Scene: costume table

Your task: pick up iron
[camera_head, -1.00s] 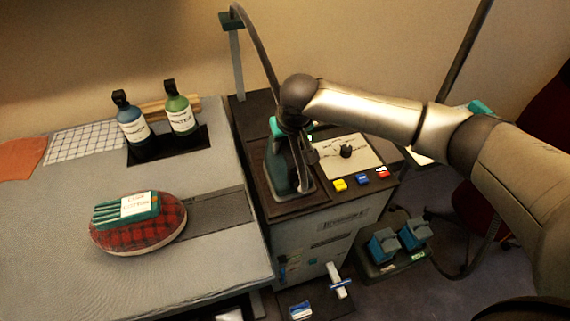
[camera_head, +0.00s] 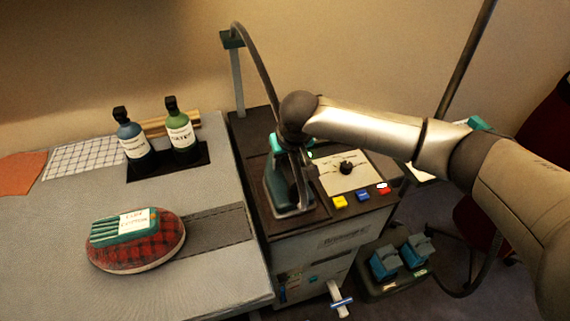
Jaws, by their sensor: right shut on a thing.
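The iron (camera_head: 277,190) is a dark teal body with a lighter turquoise top. It stands on the dark left part of the machine's top (camera_head: 252,150), and a cord rises behind it to a post. My right arm comes in from the right. My right gripper (camera_head: 302,170) is shut on the iron at its right side, and the wrist hides part of the iron's top. I cannot tell whether the iron's underside is off the surface. My left gripper is not in view.
A control panel (camera_head: 346,170) with a black knob and yellow, blue and red buttons lies right of the iron. The pressing table (camera_head: 60,210) on the left holds two bottles (camera_head: 132,136) and a tartan cushion (camera_head: 150,252). Teal pedals (camera_head: 416,250) stand on the floor at the right.

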